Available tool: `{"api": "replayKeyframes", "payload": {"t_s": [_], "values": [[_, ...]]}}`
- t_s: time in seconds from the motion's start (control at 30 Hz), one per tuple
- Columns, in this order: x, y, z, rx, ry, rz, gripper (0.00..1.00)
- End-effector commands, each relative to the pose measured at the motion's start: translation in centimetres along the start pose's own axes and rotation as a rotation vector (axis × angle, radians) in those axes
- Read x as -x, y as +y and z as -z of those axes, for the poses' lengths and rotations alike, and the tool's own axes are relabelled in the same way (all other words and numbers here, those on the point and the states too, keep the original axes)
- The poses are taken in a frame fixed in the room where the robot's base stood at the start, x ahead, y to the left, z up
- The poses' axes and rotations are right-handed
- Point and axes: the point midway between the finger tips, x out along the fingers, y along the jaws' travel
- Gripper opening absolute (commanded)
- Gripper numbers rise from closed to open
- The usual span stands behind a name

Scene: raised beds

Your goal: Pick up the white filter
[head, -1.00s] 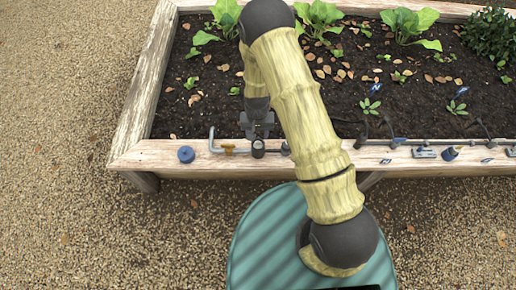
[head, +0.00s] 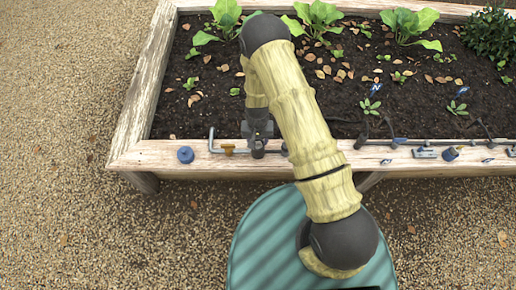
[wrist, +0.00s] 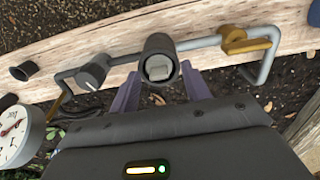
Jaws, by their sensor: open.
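A small pale grey-white block, which looks like the white filter (wrist: 158,68), sits inside the open mouth of a dark round housing (wrist: 160,47) in the wrist view. In the head view the housing (head: 258,153) stands on the bed's front plank, partly hidden by my gripper (head: 258,140); the filter cannot be made out there. In the wrist view my gripper (wrist: 160,88) has its two purple fingers apart, one on each side below the housing.
A grey pipe (wrist: 200,42) with a yellow valve handle (wrist: 245,45) and a dark knob (wrist: 93,72) runs beside the housing. A round gauge (wrist: 14,130) is at the left. A blue cap (head: 186,154) and several small fittings lie along the wooden plank (head: 150,158).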

Motion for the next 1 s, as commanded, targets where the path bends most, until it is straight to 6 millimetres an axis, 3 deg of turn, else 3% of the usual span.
{"api": "replayKeyframes", "payload": {"t_s": [0.33,0.5,0.6,1.0], "values": [[0.02,0.20,0.03,-0.003,-0.001,0.000,0.47],[0.02,0.20,0.03,-0.003,-0.001,0.000,0.14],[0.02,0.20,0.03,-0.003,-0.001,0.000,0.00],[0.93,0.18,0.06,-0.003,0.001,0.000,0.00]]}}
